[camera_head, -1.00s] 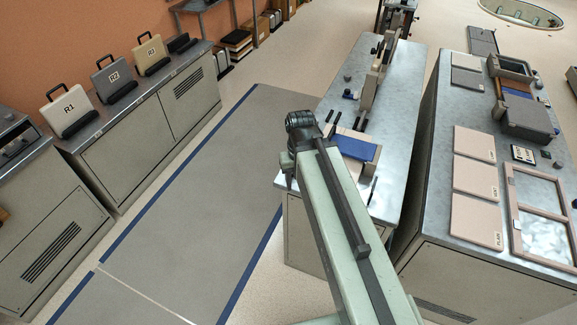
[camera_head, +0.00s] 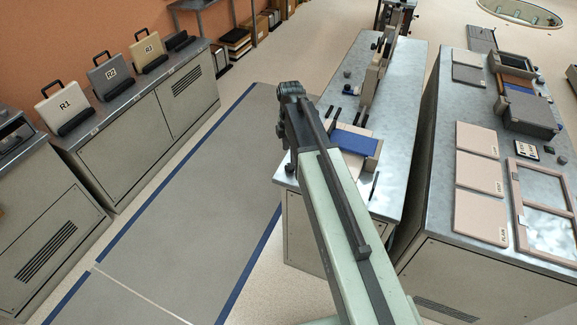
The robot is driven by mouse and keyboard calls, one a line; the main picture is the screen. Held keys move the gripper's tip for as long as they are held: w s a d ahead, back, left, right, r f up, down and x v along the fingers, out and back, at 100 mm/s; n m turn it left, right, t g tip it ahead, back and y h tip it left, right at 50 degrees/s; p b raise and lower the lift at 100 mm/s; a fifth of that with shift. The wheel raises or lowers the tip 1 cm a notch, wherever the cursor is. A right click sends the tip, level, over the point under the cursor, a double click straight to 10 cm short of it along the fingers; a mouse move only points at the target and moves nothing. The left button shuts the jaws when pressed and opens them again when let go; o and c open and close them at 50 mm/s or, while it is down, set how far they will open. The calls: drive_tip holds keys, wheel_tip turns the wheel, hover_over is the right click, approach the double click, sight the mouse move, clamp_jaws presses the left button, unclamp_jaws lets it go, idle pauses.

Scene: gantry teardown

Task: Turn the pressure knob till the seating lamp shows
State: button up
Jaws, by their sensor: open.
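My gripper (camera_head: 291,90) is the dark end of my arm, over the floor lane at the left side of the middle bench (camera_head: 398,150). It looks open and empty, though its fingers are hard to make out from behind. It is apart from the fixture on the bench, which has a blue block (camera_head: 354,143) and dark upright prongs (camera_head: 333,114). A small dark knob-like part (camera_head: 347,73) sits farther back on the bench. I cannot tell which part is the pressure knob, and I cannot make out a lit lamp. My arm hides part of the bench's near left edge.
A tall tan and dark assembly (camera_head: 374,78) stands on the middle bench. The right bench (camera_head: 440,215) carries pink panels (camera_head: 479,176), a window-like frame (camera_head: 545,210) and a dark device (camera_head: 530,117). Cases R1 (camera_head: 65,105), R2 and R3 stand on left cabinets. The grey floor lane (camera_head: 190,205) is clear.

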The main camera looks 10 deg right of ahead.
sight(289, 165)
wheel_tip(289, 165, down, 7)
drive_tip(key=b, duration=0.6)
drive_tip(key=shift+f+b, duration=0.2)
drive_tip(key=shift+b, duration=0.15)
drive_tip(key=shift+r, duration=0.15)
drive_tip(key=c, duration=1.2)
drive_tip(key=shift+a, duration=0.35)
clamp_jaws()
drive_tip(key=shift+d, duration=0.25)
